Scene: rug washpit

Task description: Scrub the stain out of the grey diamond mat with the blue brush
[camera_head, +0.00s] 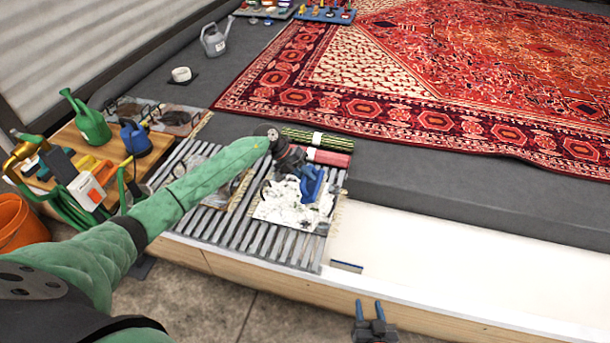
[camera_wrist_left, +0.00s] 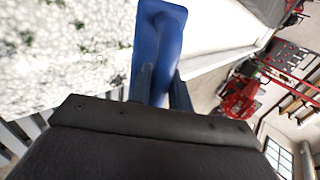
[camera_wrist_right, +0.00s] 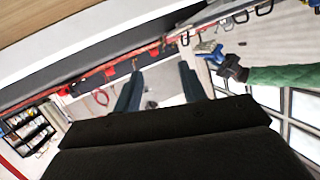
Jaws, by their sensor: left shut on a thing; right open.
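The blue brush (camera_head: 312,184) is in my left gripper (camera_head: 299,168), which is shut on it over a small mat (camera_head: 292,208) largely covered in white foam. The foam hides most of that mat's pattern and any stain. The left wrist view shows the blue brush (camera_wrist_left: 158,45) between the fingers and the speckled foam (camera_wrist_left: 65,60) beside it; I cannot tell whether the bristles touch. My right gripper (camera_head: 370,306) is open and empty at the front, outside the pit edge. The right wrist view also shows the brush (camera_wrist_right: 210,52) at a distance.
The mat lies on a slatted grate (camera_head: 270,243); another greyish mat (camera_head: 212,172) lies left of it, partly behind my left arm. Rolled green (camera_head: 305,136) and red (camera_head: 328,157) mats lie behind. A wooden bench (camera_head: 70,137) with watering cans stands left. The white basin (camera_head: 430,250) at right is clear.

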